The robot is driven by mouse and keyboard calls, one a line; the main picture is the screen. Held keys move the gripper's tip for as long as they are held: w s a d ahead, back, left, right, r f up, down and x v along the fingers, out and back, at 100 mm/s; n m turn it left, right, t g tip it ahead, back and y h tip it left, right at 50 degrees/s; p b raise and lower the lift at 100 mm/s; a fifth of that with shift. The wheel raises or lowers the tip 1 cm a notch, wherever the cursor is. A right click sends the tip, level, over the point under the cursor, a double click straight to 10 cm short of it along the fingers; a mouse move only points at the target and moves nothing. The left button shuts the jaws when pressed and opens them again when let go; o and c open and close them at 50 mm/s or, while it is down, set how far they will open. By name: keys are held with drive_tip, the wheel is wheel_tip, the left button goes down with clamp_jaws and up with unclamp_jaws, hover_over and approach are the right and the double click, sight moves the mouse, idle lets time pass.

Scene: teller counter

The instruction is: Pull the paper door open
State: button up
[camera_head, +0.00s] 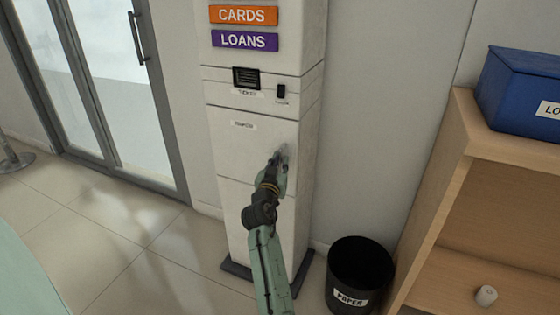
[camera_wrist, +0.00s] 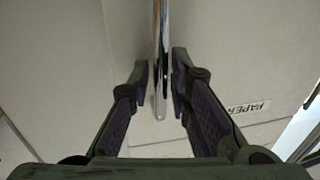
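The paper door (camera_head: 250,150) is a pale panel on the front of the white kiosk, with a small PAPER label (camera_head: 243,125) at its upper left. It looks closed, flush with the kiosk front. My gripper (camera_head: 281,157) is at the right side of this door, and its fingers hide most of the door's handle in the head view. In the wrist view, the shiny metal handle (camera_wrist: 160,60) stands between the two fingers of my gripper (camera_wrist: 161,80). The fingers are open with narrow gaps beside the bar. The PAPER label (camera_wrist: 248,107) also shows there at the right.
A black bin (camera_head: 358,272) marked PAPER stands on the floor right of the kiosk. A wooden shelf (camera_head: 455,185) with a blue box (camera_head: 515,90) is farther right. A glass door (camera_head: 100,90) is at the left.

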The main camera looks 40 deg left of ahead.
drive_tip(key=shift+w+a, duration=0.1)
drive_tip(key=shift+w, duration=0.1)
drive_tip(key=shift+c, duration=0.2)
clamp_jaws()
idle(0.4)
